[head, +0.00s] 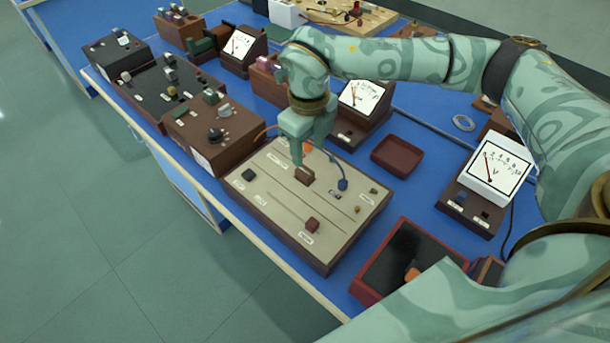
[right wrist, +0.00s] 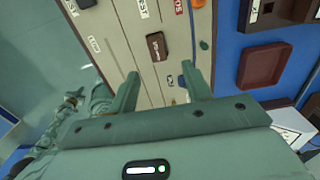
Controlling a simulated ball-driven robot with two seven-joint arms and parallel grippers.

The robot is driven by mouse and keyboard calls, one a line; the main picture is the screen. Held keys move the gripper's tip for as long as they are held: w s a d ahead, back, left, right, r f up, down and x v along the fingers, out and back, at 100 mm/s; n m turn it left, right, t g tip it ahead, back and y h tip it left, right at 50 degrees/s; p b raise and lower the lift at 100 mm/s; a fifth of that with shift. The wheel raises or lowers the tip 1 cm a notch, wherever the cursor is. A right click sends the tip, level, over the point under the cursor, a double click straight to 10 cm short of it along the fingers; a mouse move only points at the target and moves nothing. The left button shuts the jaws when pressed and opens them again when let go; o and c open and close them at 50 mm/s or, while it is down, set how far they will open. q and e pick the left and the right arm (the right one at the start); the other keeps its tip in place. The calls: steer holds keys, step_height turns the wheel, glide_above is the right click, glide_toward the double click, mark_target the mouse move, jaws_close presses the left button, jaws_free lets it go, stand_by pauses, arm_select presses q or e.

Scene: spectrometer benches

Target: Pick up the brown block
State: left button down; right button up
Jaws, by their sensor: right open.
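The brown block (head: 304,175) stands on the beige panel board (head: 272,203) at the middle of the head view. The right wrist view shows the block (right wrist: 156,46) from above, dark brown with small pale lettering on top. My right gripper (head: 309,152) is open and empty, pointing down at the board. In the right wrist view its two fingertips (right wrist: 159,74) are apart, with the block just beyond them, between their lines. I cannot tell exactly how high they are above the board. My left gripper is not seen.
A red block (head: 312,225), a dark block (head: 249,175) and a blue plug (head: 342,185) are also on the board. An empty brown tray (head: 397,156) lies to its right. A voltmeter (head: 497,168) stands farther right. A brown instrument box (head: 213,137) adjoins the board's left end.

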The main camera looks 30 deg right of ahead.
mark_target(305, 170)
step_height(305, 170, down, 2)
steer(key=shift+f, duration=0.1)
steer(key=f, duration=0.1)
steer(key=f+b, duration=0.1)
steer(key=f, duration=0.1)
steer(key=f+b, duration=0.1)
steer(key=f, duration=0.1)
steer(key=shift+w+a+f, duration=0.15)
steer(key=shift+w+a, duration=0.1)
steer(key=shift+c, duration=0.6)
jaws_close()
